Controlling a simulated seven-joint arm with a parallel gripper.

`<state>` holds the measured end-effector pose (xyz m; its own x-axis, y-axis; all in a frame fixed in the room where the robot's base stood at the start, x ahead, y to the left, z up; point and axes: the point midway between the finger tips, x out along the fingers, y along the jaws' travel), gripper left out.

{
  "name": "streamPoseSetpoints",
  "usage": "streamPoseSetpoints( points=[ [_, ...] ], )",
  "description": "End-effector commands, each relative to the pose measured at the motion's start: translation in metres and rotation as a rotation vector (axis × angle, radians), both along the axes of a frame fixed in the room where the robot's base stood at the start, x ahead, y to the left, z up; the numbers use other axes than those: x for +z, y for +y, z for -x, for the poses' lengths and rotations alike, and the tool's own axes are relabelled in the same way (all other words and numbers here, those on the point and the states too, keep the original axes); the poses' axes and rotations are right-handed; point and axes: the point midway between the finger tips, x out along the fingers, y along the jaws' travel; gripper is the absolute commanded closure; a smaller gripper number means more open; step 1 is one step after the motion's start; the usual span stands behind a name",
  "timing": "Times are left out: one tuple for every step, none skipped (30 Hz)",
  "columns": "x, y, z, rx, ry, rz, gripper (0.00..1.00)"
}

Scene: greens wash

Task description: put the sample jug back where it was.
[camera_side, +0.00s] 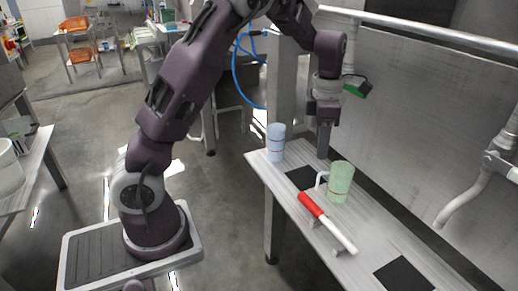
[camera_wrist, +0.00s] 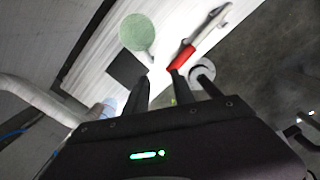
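The sample jug, taken to be the pale green jug (camera_side: 341,183), stands upright on the bench, its pale handle toward the left. It stands beside a black square mat (camera_side: 303,179), at the mat's right. In the wrist view the jug (camera_wrist: 137,32) shows as a green disc at the top, near a black square (camera_wrist: 126,68). My gripper (camera_side: 323,154) points down over the far part of the bench, behind the jug and apart from it. In the wrist view my gripper (camera_wrist: 162,76) has its fingers spread, with nothing held between them.
A light blue cup (camera_side: 275,142) stands at the bench's far left end. A red-handled white tool (camera_side: 327,221) lies on small supports in front of the jug. A second black mat (camera_side: 403,275) lies at the near end, bare. A wall panel and pipes border the bench at right.

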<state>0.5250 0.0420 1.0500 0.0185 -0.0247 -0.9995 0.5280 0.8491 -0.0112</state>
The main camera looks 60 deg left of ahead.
Motion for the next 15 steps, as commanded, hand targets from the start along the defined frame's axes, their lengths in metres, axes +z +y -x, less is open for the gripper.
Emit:
streamPoseSetpoints(
  points=[
    [0.023,-0.01,0.013,-0.135,-0.041,0.023,0.7],
    [0.037,-0.016,0.024,-0.254,-0.071,0.033,0.7],
    [0.056,-0.027,0.042,-0.432,-0.115,0.039,0.7],
    [0.07,-0.034,0.056,-0.573,-0.15,0.035,0.7],
    [0.082,-0.042,0.072,-0.719,-0.184,0.024,0.7],
    [0.097,-0.052,0.095,-0.923,-0.231,-0.003,0.7],
    [0.107,-0.059,0.113,-1.083,-0.264,-0.035,0.7],
    [0.115,-0.065,0.132,-1.248,-0.296,-0.076,0.7],
    [0.122,-0.073,0.157,-1.467,-0.328,-0.146,0.7],
    [0.125,-0.078,0.176,-1.627,-0.342,-0.207,0.7],
    [0.126,-0.082,0.193,-1.779,-0.347,-0.271,0.7],
    [0.125,-0.085,0.214,-1.963,-0.34,-0.358,0.7],
    [0.123,-0.087,0.227,-2.082,-0.327,-0.42,0.7],
    [0.12,-0.088,0.238,-2.187,-0.308,-0.477,0.7],
    [0.117,-0.089,0.249,-2.3,-0.281,-0.543,0.7]
  ],
)
